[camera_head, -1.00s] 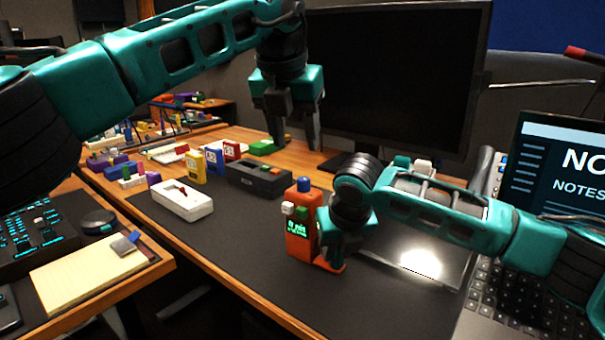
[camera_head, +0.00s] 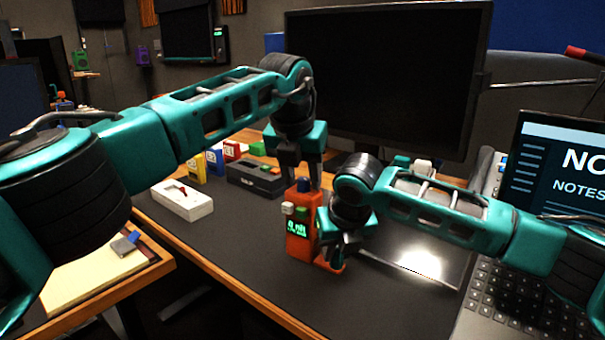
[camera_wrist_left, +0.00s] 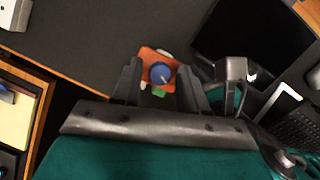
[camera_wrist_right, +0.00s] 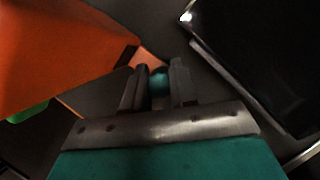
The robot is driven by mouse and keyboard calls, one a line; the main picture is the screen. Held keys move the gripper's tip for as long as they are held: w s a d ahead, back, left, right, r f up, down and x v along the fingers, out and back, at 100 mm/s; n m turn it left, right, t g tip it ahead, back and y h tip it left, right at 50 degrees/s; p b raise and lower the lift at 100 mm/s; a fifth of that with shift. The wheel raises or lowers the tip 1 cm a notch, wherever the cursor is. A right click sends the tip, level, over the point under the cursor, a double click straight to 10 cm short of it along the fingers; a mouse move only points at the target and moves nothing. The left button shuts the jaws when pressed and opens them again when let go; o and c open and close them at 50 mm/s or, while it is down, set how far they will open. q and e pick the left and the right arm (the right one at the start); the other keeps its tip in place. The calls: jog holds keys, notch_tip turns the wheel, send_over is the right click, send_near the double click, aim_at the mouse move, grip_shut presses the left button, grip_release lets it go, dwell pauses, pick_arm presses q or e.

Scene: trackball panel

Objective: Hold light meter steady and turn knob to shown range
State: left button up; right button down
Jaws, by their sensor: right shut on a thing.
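The light meter (camera_head: 298,246) is an orange upright box with a lit green display, a white and a green button and a blue knob (camera_head: 304,185) on top. In the left wrist view the knob (camera_wrist_left: 160,73) has a pale pointer line and lies between the open fingers of my left gripper (camera_wrist_left: 160,85). In the head view that gripper (camera_head: 301,172) is just above the meter.
The meter stands on a dark desk mat (camera_head: 225,240). A white device (camera_head: 182,200), a dark box (camera_head: 255,178) and several small coloured blocks are at the left and back. A monitor (camera_head: 385,75) stands behind, and a laptop (camera_head: 530,250) is at the right.

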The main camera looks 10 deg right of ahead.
pick_arm(q)
grip_shut()
jog(key=shift+m, duration=0.4)
jog(key=shift+w+a+m+g+h, duration=0.1)
jog(key=shift+m+g+h, duration=0.3)
jog(key=shift+m, duration=0.85)
jog(key=shift+m+g+h, duration=0.3)
jog(key=shift+m+h, duration=0.2)
jog(key=shift+m, duration=0.75)
jog(key=shift+o, duration=0.9)
grip_release()
jog(key=v, duration=1.2)
